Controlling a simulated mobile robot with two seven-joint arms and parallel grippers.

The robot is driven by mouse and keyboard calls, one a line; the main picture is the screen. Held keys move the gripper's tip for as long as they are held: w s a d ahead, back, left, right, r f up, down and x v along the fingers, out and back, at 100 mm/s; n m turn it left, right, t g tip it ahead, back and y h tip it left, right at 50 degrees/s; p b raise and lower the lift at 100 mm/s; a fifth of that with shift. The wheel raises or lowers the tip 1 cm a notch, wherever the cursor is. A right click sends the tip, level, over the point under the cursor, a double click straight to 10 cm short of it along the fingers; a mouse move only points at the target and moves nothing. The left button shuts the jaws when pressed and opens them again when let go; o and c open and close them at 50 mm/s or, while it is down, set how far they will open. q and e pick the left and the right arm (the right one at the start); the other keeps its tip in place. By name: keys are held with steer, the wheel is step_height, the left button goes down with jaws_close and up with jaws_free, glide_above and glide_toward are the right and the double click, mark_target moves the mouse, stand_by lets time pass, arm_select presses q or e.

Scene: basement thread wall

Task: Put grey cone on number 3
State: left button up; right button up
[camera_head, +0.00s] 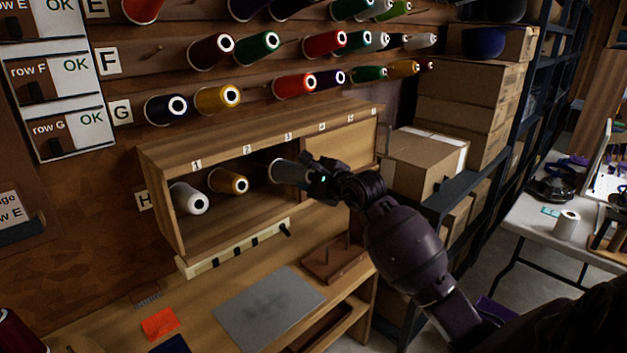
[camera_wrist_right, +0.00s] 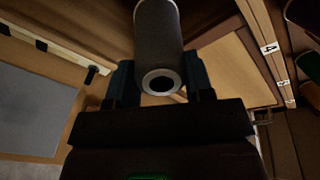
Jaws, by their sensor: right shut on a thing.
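The grey cone (camera_head: 287,172) is held by my right gripper (camera_head: 316,178) at the front opening of the wooden shelf box, below the number 3 label (camera_head: 287,137). In the right wrist view the grey cone (camera_wrist_right: 160,35) sits between the two fingers of the right gripper (camera_wrist_right: 161,78), its hollow end facing the camera. Whether the grey cone touches a peg is hidden. My left gripper is not in view.
The wooden shelf box (camera_head: 160,157) has a panel (camera_head: 343,147) covering its right part. A grey mat (camera_head: 268,305) and an orange card (camera_head: 160,323) lie on the bench below. Rows of thread cones hang above. Cardboard boxes (camera_head: 425,165) stand to the right.

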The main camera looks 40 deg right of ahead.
mark_target(288, 173)
steer(key=shift+w+a+f+b, duration=0.1)
steer(key=shift+w+f+b, duration=0.2)
steer(key=shift+w, duration=0.4)
steer(key=shift+w+a+f+b, duration=0.15)
steer(key=shift+w+b, duration=0.1)
steer(key=shift+w, duration=0.45)
steer(key=shift+w+f+b, duration=0.25)
steer(key=shift+w+b, duration=0.35)
steer(key=shift+w, duration=0.7)
steer(key=shift+w+a+f+b, duration=0.15)
steer(key=shift+w+b, duration=0.15)
steer(key=shift+w, duration=0.4)
steer(key=shift+w+d+f+b, duration=0.15)
steer(key=shift+w+b, duration=0.15)
steer(key=shift+w, duration=0.35)
steer(key=shift+w+a+f+b, duration=0.15)
steer(key=shift+w+b, duration=0.2)
steer(key=shift+w, duration=0.55)
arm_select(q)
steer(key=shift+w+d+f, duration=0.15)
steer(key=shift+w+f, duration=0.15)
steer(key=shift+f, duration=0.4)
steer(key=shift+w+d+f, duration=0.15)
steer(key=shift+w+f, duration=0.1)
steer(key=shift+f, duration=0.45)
arm_select(e)
steer(key=shift+w, duration=0.65)
